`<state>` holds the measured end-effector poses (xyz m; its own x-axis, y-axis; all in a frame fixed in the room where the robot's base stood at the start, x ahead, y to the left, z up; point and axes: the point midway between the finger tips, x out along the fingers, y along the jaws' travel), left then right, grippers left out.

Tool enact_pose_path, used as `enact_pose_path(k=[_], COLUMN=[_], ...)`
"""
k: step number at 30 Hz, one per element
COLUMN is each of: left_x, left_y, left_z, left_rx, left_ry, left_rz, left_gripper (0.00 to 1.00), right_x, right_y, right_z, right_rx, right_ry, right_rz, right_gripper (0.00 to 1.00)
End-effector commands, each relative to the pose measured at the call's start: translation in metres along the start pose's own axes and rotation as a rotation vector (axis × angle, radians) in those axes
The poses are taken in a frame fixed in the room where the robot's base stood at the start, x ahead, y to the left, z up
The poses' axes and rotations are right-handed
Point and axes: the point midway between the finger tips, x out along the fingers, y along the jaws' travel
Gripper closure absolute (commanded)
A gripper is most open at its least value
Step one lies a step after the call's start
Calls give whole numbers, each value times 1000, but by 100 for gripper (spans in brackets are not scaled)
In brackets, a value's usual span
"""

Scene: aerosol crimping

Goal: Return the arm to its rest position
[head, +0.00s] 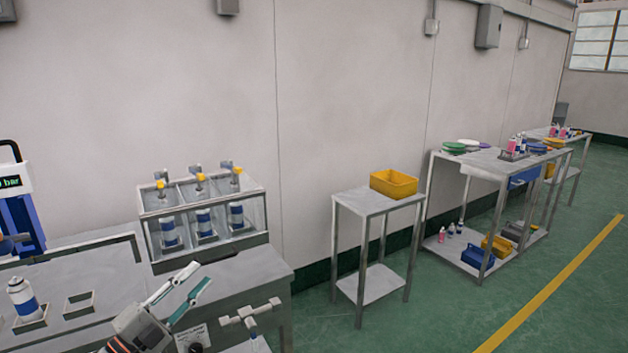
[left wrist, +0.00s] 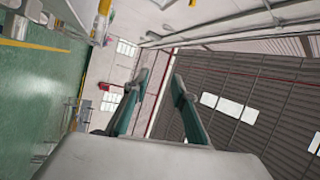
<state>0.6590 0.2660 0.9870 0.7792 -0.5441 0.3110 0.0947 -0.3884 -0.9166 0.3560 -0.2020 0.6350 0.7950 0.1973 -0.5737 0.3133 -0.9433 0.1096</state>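My left gripper (head: 202,274) is raised in front of the workbench at the lower left of the head view, fingers pointing up and to the right. Its two teal-and-grey fingers stand apart with nothing between them. In the left wrist view the fingers (left wrist: 160,75) point up toward the roof and wall, with an empty gap between them. The gripper touches nothing that I can see. My right gripper is not in view.
A clear-walled rack (head: 262,214) with several blue-and-white cans stands behind the gripper. A can (head: 22,297) stands on the bench at left. A grey cross-shaped fitting (head: 250,313) is close right. A side table holds a yellow bin (head: 394,184). Green floor (head: 440,310) is free at right.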

Motion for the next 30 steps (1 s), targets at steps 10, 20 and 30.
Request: enact_pose_path(k=[10, 20, 30], left_x=[-139, -281, -318], left_y=[199, 311, 332], left_z=[-40, -119, -146], left_rx=[-610, -1028, -1129], left_ry=[-473, -889, -1003], left_rz=[165, 307, 345], left_gripper=[74, 74, 74], right_x=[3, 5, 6], right_y=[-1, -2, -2], right_z=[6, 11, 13], right_rx=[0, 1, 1], right_ry=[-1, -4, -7], right_rz=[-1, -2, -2], right_gripper=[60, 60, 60])
